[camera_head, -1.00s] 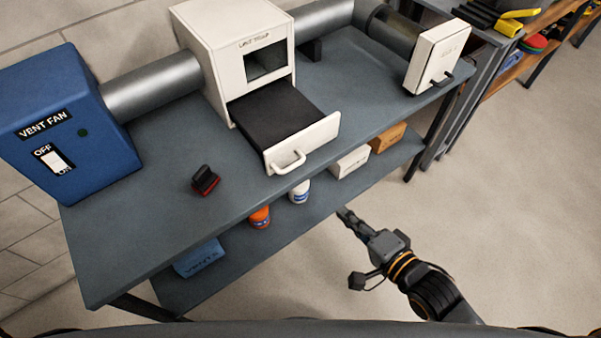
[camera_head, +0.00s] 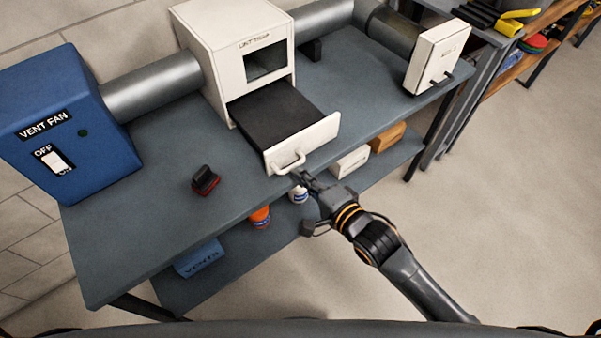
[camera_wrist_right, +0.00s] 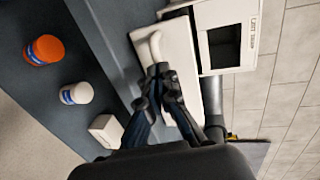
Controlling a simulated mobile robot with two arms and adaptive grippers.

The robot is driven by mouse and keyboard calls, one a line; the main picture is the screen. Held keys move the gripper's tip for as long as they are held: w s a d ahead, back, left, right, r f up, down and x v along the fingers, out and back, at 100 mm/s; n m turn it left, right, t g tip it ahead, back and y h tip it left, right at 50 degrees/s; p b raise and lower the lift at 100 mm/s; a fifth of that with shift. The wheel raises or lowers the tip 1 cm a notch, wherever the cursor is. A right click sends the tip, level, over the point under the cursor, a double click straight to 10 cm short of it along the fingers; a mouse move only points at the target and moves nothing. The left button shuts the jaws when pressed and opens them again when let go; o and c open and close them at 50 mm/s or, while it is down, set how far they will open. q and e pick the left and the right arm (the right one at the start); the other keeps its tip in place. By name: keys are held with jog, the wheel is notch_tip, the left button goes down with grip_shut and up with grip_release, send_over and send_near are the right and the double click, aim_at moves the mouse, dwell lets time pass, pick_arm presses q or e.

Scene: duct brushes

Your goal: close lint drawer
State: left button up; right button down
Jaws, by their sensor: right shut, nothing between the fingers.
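The lint drawer (camera_head: 302,144) is pulled out of the white lint trap box (camera_head: 222,45). It has a dark inside, a white front and a white handle (camera_head: 288,164). My right gripper (camera_head: 298,177) is shut and empty, with its fingertips right at the handle on the front of the drawer. In the right wrist view the gripper (camera_wrist_right: 160,72) is close by the handle (camera_wrist_right: 154,46); I cannot tell whether they touch. My left gripper is not in view.
A blue vent fan box (camera_head: 60,130) stands on the left of the grey bench (camera_head: 130,235), with a small red and black brush (camera_head: 205,181) nearby. Bottles, including an orange one (camera_head: 260,217), and boxes sit on the lower shelf. A white duct cover (camera_head: 437,58) stands at right.

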jog(key=shift+w+a+f, duration=0.1)
jog(key=shift+w+a, duration=0.2)
jog(key=shift+w, duration=0.05)
jog(key=shift+w+a, duration=0.3)
jog(key=shift+w, duration=0.15)
jog(key=b, duration=0.1)
send_near(256, 123)
jog(key=w+a+f, duration=0.2)
jog(key=w, duration=0.1)
jog(key=shift+a+f, duration=0.1)
jog(key=shift+a, duration=0.25)
jog(key=x, duration=0.2)
jog(key=r+x, duration=0.1)
jog(key=x, duration=0.2)
jog(key=shift+w, duration=0.15)
jog(key=shift+r, duration=0.1)
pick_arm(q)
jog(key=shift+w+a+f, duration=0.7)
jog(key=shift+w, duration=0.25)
pick_arm(e)
jog(key=shift+r, duration=0.1)
